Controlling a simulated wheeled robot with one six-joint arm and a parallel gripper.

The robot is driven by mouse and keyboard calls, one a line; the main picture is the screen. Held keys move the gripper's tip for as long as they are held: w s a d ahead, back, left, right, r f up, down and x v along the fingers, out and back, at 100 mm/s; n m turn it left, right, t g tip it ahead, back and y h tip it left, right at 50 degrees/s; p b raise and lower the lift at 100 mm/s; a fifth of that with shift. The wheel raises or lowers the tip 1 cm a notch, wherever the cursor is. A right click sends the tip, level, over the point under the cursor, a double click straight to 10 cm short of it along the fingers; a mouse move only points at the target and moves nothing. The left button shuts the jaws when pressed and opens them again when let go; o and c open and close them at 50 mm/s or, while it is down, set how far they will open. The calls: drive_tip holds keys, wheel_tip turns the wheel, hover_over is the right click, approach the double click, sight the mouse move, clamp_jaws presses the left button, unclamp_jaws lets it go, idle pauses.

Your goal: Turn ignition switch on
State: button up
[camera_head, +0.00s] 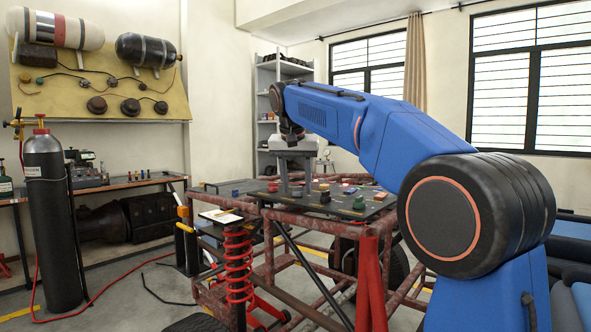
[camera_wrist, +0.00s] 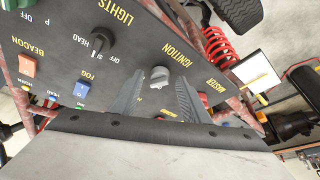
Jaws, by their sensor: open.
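The ignition switch (camera_wrist: 160,76) is a grey round knob on the dark control panel (camera_wrist: 60,45), beside the yellow word IGNITION in the wrist view. My gripper (camera_wrist: 161,82) is open, with one finger on each side of the knob in that view. A gap shows between the knob and each finger; I cannot tell how far the tips stand above the panel. In the head view my gripper (camera_head: 296,186) points down over the panel (camera_head: 337,208). The ignition knob cannot be made out there.
The black LIGHTS knob (camera_wrist: 101,42), the orange BEACON switch (camera_wrist: 28,67) and the blue FOG switch (camera_wrist: 81,88) are nearby. A red control (camera_wrist: 207,100) sits by the MASTER label, close to the right finger. The red tube frame (camera_head: 300,260) and coil spring (camera_head: 238,265) stand below the panel.

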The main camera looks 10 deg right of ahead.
drive_tip(key=v, duration=1.7)
